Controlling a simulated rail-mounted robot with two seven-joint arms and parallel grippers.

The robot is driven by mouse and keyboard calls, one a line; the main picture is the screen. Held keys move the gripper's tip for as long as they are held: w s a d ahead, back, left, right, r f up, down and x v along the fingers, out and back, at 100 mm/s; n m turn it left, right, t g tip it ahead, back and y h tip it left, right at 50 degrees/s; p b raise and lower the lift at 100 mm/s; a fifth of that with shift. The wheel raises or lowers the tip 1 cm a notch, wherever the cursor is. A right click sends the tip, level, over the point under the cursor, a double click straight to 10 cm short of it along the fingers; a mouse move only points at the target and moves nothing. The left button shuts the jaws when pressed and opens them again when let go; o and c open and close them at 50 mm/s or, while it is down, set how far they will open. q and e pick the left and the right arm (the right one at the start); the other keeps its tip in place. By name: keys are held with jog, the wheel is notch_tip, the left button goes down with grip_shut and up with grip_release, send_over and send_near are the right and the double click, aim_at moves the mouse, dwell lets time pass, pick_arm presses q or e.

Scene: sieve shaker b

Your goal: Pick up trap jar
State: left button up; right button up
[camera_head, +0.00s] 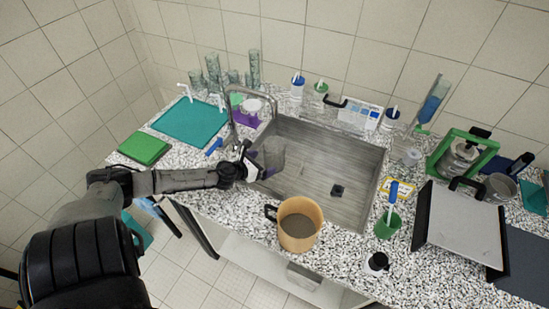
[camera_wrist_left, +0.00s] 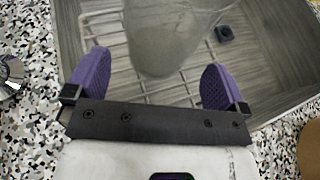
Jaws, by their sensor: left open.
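A clear, greyish jar (camera_head: 274,153), which looks like the trap jar, is at the left end of the steel sink (camera_head: 345,165). In the left wrist view the jar (camera_wrist_left: 165,35) is see-through and its upper part runs out of the frame. My left gripper (camera_head: 258,163) reaches over the sink's left edge beside the jar. Its two purple fingers (camera_wrist_left: 153,80) are spread wide, with the jar lying ahead of and between them. I see a gap on both sides of the jar. My right gripper is not in view.
A wire rack (camera_wrist_left: 120,50) lies in the sink under the jar, with a dark drain (camera_head: 337,190) to its right. The faucet (camera_head: 232,105) arches close behind my gripper. A tan pot (camera_head: 299,236) stands at the sink's front edge. Glassware (camera_head: 254,68) stands at the back.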

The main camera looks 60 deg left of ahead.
aim_at(267, 161)
pick_arm(q)
jog(key=shift+x, duration=2.6)
jog(key=c, duration=0.8)
jog(key=shift+c, duration=0.2)
jog(key=shift+r, duration=0.2)
